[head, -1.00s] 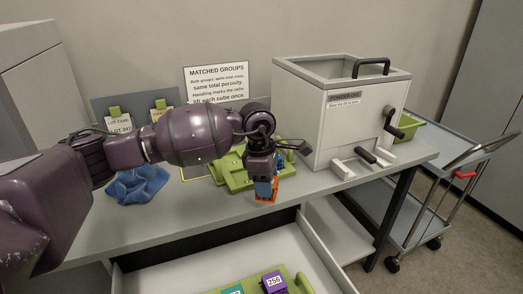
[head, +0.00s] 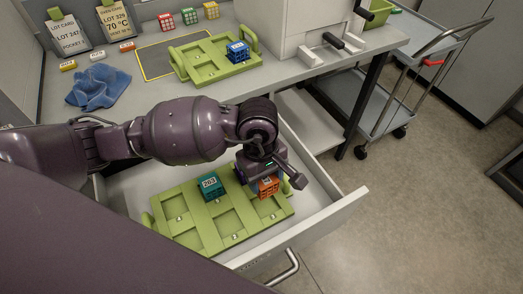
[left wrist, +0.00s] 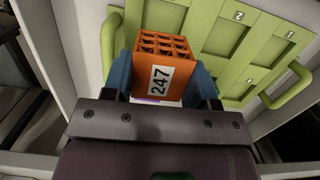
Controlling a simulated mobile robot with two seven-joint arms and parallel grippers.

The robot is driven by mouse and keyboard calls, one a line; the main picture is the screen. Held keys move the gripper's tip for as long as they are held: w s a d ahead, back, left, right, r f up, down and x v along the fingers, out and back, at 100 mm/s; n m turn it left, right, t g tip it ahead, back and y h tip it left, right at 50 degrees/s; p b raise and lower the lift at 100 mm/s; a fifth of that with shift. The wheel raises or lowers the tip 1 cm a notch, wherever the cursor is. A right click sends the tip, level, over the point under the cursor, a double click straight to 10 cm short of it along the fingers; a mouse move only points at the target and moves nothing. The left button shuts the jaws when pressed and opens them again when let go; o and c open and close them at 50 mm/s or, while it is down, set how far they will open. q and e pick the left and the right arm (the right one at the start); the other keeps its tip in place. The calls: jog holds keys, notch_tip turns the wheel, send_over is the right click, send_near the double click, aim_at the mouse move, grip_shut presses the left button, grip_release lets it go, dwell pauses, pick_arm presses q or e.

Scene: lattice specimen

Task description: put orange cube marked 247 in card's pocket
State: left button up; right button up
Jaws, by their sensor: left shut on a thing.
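The orange cube marked 247 (head: 268,188) is between the fingers of my left gripper (head: 262,177). The left wrist view shows the cube (left wrist: 163,75) with its label facing the camera and a blue finger on each side. The gripper is shut on it, over the right part of a green pocketed tray (head: 188,236) in the open drawer. Whether the cube touches the tray cannot be told. The lot card (head: 68,34) reads LOT 247 with a pocket line whose digit is hard to read. My right gripper is not in view.
A teal cube marked 263 (head: 210,187) sits in the drawer tray, left of the gripper. A purple edge shows below the held cube. A second green tray (head: 195,73) with a blue cube (head: 237,51) stands on the bench. The drawer's front wall (head: 325,212) borders the tray.

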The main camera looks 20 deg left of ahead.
aim_at(266, 190)
pick_arm(q)
jog(key=shift+s+d+f+m, duration=0.3)
jog(key=shift+s+d, duration=0.15)
jog(key=shift+s, duration=0.15)
jog(key=shift+f+b, duration=0.7)
jog(key=shift+f, duration=0.4)
jog(key=shift+f+b, duration=0.7)
jog(key=shift+f, duration=0.65)
jog(key=shift+o, duration=1.4)
jog(key=shift+c, duration=1.1)
